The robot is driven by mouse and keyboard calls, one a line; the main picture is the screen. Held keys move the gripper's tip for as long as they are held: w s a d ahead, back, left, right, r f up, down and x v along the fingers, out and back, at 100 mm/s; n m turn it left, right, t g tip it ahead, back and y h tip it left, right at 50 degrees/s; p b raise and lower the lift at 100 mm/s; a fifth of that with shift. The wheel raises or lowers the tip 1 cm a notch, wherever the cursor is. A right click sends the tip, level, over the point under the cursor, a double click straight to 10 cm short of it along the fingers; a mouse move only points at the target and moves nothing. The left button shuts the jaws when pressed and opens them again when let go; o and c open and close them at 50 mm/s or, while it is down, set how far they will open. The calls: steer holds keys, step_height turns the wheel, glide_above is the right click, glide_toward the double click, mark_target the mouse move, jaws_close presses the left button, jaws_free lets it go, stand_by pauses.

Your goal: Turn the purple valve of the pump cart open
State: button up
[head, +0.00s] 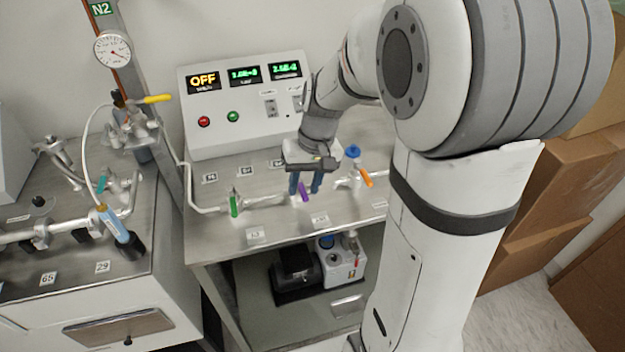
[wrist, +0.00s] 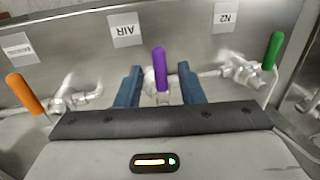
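The purple valve handle (head: 304,191) is on the pipe line along the top of the steel cart (head: 215,240). It also shows in the wrist view (wrist: 160,68), standing between my two blue fingers. My gripper (head: 305,183) is over the valve from above, and it shows in the wrist view (wrist: 160,88) too. The fingers are spread, one on each side of the purple handle, with a visible gap on both sides. The base of the valve is partly hidden behind my gripper.
A green handle (head: 234,203) and an orange handle (head: 365,177) stand on either side of the purple one. A control box (head: 245,135) reading OFF stands behind. A pump (head: 340,262) sits on the lower shelf. Cardboard boxes (head: 560,165) stand at the right.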

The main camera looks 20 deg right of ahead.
jaws_close()
stand_by(0.3)
